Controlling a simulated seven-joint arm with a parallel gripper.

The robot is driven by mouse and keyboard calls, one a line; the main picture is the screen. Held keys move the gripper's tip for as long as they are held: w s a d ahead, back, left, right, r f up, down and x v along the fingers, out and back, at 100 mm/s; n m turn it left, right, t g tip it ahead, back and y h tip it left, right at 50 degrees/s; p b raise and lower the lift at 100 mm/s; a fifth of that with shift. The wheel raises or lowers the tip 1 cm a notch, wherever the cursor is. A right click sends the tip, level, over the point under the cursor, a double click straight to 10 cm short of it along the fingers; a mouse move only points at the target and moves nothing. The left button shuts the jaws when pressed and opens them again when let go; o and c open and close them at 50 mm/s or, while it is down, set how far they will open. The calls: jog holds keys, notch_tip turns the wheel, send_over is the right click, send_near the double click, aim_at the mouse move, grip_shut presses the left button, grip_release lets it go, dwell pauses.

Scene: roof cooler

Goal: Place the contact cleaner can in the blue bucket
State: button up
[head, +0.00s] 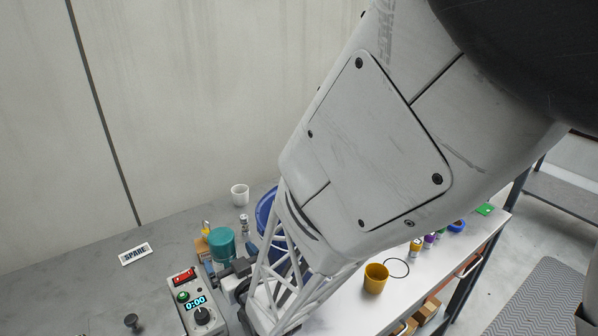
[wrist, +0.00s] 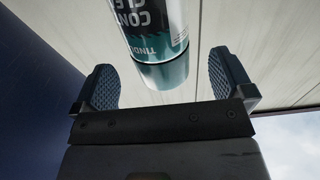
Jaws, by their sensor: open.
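The contact cleaner can (wrist: 155,25), with a pale label and a teal band, is in the wrist view, cut off by the top edge. My gripper (wrist: 162,82) is open, with one finger on each side of the can's end and a visible gap on both sides. The blue bucket (head: 265,212) is in the head view, mostly hidden behind my arm. A dark blue surface (wrist: 35,95) fills the left of the wrist view; it may be the bucket.
A teal container (head: 222,243), a white cup (head: 240,194) and a control box with a display (head: 196,302) stand left of my arm. A yellow cup (head: 376,278) stands to the right. The grey bench around the SPARE sign (head: 135,254) is mostly clear.

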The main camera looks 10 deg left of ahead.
jog(key=shift+x, duration=2.35)
jog(key=shift+r, duration=0.1)
jog(key=shift+c, duration=0.4)
jog(key=c, duration=1.2)
jog(key=shift+r, duration=0.2)
